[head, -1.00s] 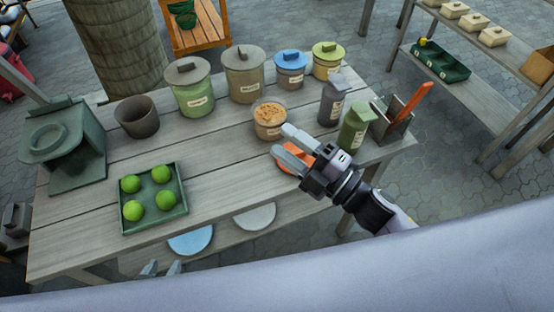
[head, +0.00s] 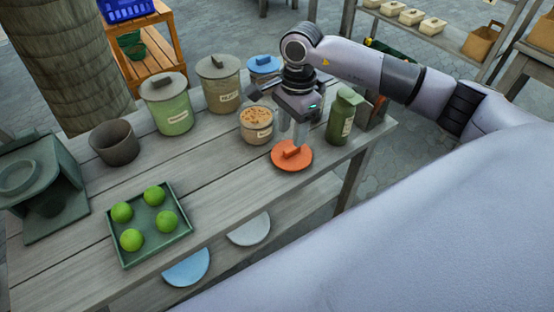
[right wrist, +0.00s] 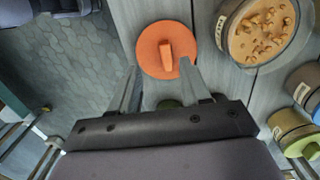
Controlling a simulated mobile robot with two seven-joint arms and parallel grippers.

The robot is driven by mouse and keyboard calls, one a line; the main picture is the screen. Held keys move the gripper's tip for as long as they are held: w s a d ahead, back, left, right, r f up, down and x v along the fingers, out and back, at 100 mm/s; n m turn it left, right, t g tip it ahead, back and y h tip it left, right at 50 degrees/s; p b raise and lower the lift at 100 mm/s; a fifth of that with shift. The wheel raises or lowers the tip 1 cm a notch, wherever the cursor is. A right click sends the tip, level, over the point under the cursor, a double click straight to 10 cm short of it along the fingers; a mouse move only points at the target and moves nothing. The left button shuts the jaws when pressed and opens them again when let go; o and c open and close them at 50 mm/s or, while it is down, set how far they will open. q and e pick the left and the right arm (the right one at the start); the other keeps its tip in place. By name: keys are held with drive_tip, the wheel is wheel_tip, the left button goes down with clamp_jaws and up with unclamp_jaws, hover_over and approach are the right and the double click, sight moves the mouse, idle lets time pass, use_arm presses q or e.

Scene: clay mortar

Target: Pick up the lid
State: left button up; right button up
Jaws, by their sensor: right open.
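An orange round lid (head: 291,157) with a raised bar handle lies flat on the wooden table near its front right edge. It also shows in the right wrist view (right wrist: 164,50), just beyond my fingertips. My right gripper (head: 292,135) points down above the lid's far side, open and empty, its fingers apart on either side of the handle's line in the wrist view. I cannot tell whether the fingers touch the lid. An open jar with orange-brown bits (head: 256,125) stands just behind and left of the lid, without a cover. My left gripper is out of view.
A green bottle (head: 341,118) stands close right of my right gripper. Lidded canisters (head: 167,108) line the table's back. A tray (head: 176,246) of green balls and a dark pot (head: 115,143) are left. The table (head: 222,185) is bare left of the lid.

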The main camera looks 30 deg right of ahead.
sight(292, 148)
drive_tip(key=shift+w+d+r+h, duration=0.15)
drive_tip(key=shift+d+h, duration=0.15)
drive_tip(key=shift+d, duration=0.2)
drive_tip(key=shift+d+f, duration=0.1)
drive_tip(key=shift+f, duration=0.15)
drive_tip(key=f, duration=0.4)
drive_tip(key=f+p, duration=0.1)
drive_tip(key=f, duration=0.1)
drive_tip(key=shift+w+f, duration=0.2)
drive_tip(key=shift+w, duration=0.05)
drive_tip(key=shift+a, duration=0.2)
clamp_jaws()
